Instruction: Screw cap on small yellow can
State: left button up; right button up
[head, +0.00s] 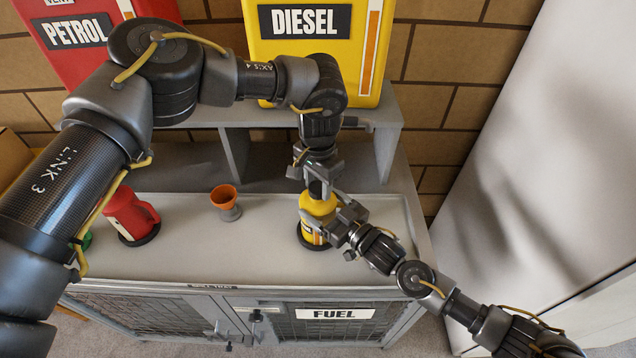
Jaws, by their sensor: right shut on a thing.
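The small yellow can (314,208) stands upright at the right part of the bench top, on a round black pad (306,241). My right gripper (335,224) comes in from the right and is shut on the can's side. My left gripper (318,184) points down from above at the can's top. Its fingers are at the top of the can, but whether they are open or shut is too small to tell. The cap and the can's neck are hidden by the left gripper.
A small red can (128,212) on a black pad and an orange funnel (224,196) stand to the left on the grey bench (265,262). Large red petrol (78,38) and yellow diesel (305,45) containers stand behind on a raised shelf. A pale panel (545,150) rises at right.

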pick_arm(q)
jog(key=shift+c, duration=1.1)
jog(key=m, duration=1.4)
jog(key=shift+m, duration=0.4)
jog(key=m, duration=0.7)
jog(key=shift+m, duration=0.3)
jog(key=m, duration=0.5)
jog(key=o, duration=1.2)
jog(key=shift+f, duration=0.1)
jog(key=shift+c, duration=0.2)
notch_tip(320, 180, up, 12)
